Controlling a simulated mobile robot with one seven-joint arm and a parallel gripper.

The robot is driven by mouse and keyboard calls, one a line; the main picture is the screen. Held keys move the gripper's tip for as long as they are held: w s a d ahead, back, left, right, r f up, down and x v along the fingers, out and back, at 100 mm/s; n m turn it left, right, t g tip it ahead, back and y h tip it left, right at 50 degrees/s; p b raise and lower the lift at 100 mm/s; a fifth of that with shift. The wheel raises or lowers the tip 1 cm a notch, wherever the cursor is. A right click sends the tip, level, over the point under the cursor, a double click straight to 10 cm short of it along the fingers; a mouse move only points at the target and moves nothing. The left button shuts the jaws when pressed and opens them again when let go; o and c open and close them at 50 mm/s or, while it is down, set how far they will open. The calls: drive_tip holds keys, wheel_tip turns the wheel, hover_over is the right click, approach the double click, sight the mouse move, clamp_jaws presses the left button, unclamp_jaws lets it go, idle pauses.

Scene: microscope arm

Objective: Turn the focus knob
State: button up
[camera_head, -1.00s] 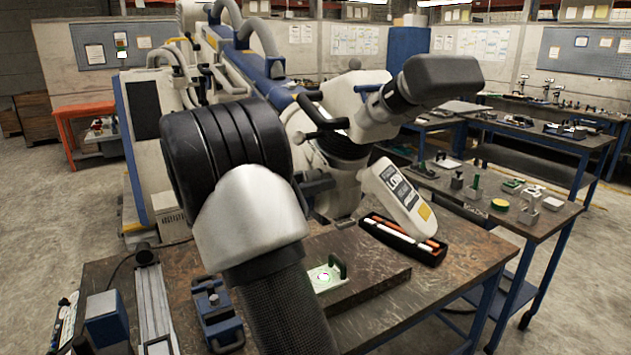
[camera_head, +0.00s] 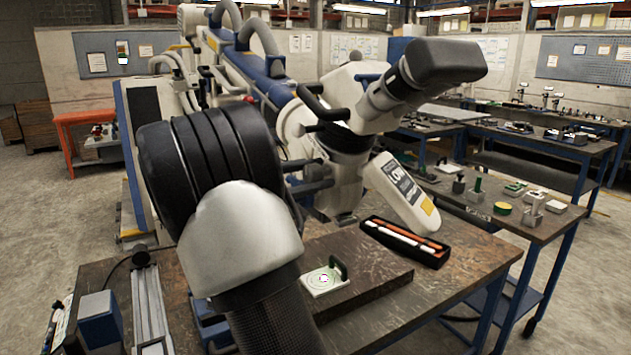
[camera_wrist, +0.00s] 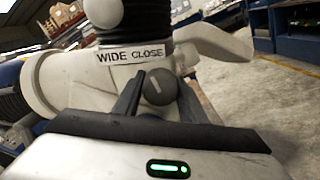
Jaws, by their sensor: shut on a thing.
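The microscope (camera_head: 350,135) has a white body, a black eyepiece raised to the upper right and a pale tilted panel. It stands on the workbench (camera_head: 440,300) behind my arm. In the wrist view, a dark rounded knob (camera_wrist: 158,87) with a white line sits below a label reading "WIDE CLOSE". My gripper (camera_wrist: 157,97) has one dark finger on each side of this knob and is shut on it. The white line is tilted slightly. In the head view, my arm hides my gripper and the knob.
A blue box (camera_head: 98,320) is at the front left. Another workbench (camera_head: 520,210) stands at right.

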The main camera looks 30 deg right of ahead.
drive_tip(key=shift+m, duration=0.4)
drive_tip(key=o, duration=1)
drive_tip(key=shift+a, duration=0.15)
drive_tip(key=a, duration=1.1)
drive_tip(key=w+a, duration=0.1)
drive_tip(key=a, duration=0.5)
drive_tip(key=shift+a, duration=0.1)
